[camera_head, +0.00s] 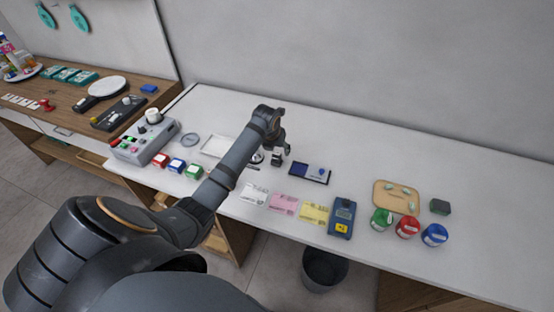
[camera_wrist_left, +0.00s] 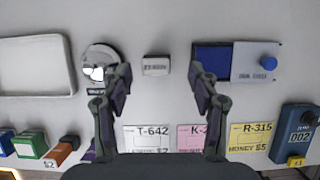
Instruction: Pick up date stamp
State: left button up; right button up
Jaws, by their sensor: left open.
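A small grey block with dark lettering, likely the date stamp (camera_wrist_left: 156,66), stands on the white counter. In the head view the stamp (camera_head: 277,158) shows just below my left gripper (camera_head: 280,143), partly hidden by it. In the left wrist view the left gripper (camera_wrist_left: 160,78) is open, its fingers left and right of the stamp with a gap on each side. Nothing is between the fingers in their grasp. The blue ink pad (camera_head: 310,173) with its open lid lies to the right of the stamp. My right gripper is not in view.
A round metal object (camera_wrist_left: 101,64) sits close left of the stamp, with an empty white tray (camera_wrist_left: 36,66) further left. Paper tickets (camera_head: 284,203) and a blue handheld device (camera_head: 342,217) lie toward the front. A wooden board (camera_head: 396,196) and coloured jars (camera_head: 407,227) stand right.

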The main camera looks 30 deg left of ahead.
aim_at(276, 152)
pick_arm(q)
jog(key=shift+w+a+f+p, duration=0.15)
jog(key=shift+a+f+p, duration=0.05)
jog(key=shift+f, duration=0.4)
jog(key=shift+w+a+f+p, duration=0.1)
jog(key=shift+a+f+p, duration=0.05)
jog(key=shift+f, duration=0.45)
jog(key=shift+x, duration=0.8)
jog(key=shift+w, duration=0.1)
jog(key=shift+r, duration=0.1)
jog(key=c, duration=0.7)
grip_shut()
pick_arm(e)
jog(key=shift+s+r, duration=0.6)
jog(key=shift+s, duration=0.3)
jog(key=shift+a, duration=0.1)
pick_arm(q)
jog(key=shift+r, duration=0.1)
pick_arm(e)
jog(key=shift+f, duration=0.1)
